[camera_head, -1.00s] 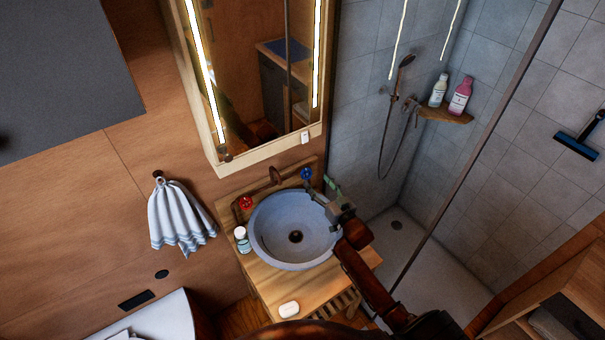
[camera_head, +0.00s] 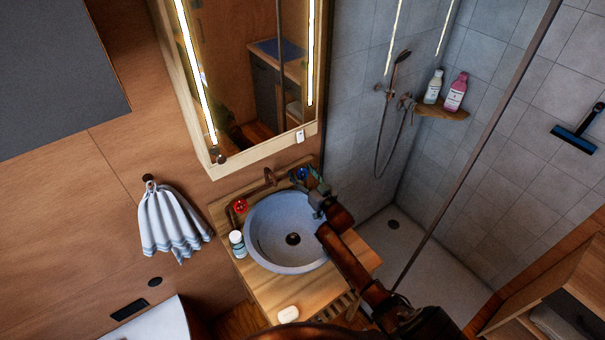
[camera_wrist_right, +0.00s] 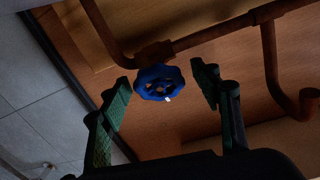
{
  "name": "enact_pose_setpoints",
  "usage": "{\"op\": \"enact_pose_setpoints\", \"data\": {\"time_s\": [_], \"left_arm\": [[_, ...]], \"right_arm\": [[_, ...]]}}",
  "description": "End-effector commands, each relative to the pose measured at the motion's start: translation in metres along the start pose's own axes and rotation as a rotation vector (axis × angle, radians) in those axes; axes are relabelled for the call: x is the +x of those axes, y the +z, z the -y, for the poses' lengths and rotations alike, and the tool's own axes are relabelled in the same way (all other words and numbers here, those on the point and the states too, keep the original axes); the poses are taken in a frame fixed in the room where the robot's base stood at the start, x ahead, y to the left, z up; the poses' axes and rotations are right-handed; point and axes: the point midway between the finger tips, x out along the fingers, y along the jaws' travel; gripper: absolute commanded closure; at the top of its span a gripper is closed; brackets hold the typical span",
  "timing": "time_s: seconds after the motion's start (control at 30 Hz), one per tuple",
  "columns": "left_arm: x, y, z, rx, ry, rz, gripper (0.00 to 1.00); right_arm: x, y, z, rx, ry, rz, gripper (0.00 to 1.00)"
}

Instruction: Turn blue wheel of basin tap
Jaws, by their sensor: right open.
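The blue wheel (camera_wrist_right: 160,83) of the basin tap sits on its copper pipe, between and just beyond the two fingertips of my open right gripper (camera_wrist_right: 163,85) in the right wrist view. The fingers stand apart on either side and I see no contact. In the head view the blue wheel (camera_head: 301,173) is partly covered by my right gripper (camera_head: 308,178), at the back right of the basin. The red wheel (camera_head: 240,206) is at the basin's left. The tap spout (camera_head: 270,177) rises behind the grey basin (camera_head: 262,235). My left gripper is not in view.
A small bottle (camera_head: 237,243) and a soap bar (camera_head: 288,314) stand on the wooden counter (camera_head: 268,291). A mirror cabinet (camera_head: 243,157) hangs above the tap. The glass shower edge (camera_head: 447,210) is to the right.

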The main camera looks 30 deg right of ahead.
Motion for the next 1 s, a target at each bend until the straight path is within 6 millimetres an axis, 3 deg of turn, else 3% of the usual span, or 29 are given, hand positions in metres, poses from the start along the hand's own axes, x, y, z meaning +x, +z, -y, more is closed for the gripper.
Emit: {"op": "enact_pose_setpoints", "data": {"time_s": [0.23,0.83,1.0], "left_arm": [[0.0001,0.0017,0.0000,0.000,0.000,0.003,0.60],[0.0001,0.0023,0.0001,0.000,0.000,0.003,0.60],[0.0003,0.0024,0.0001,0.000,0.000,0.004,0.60]], "right_arm": [[0.0003,0.0007,0.0002,0.000,0.000,0.001,0.44],[0.0000,0.0006,-0.0002,0.000,0.000,0.001,0.85],[-0.0001,0.0007,-0.0004,-0.007,-0.003,0.001,0.85]]}}
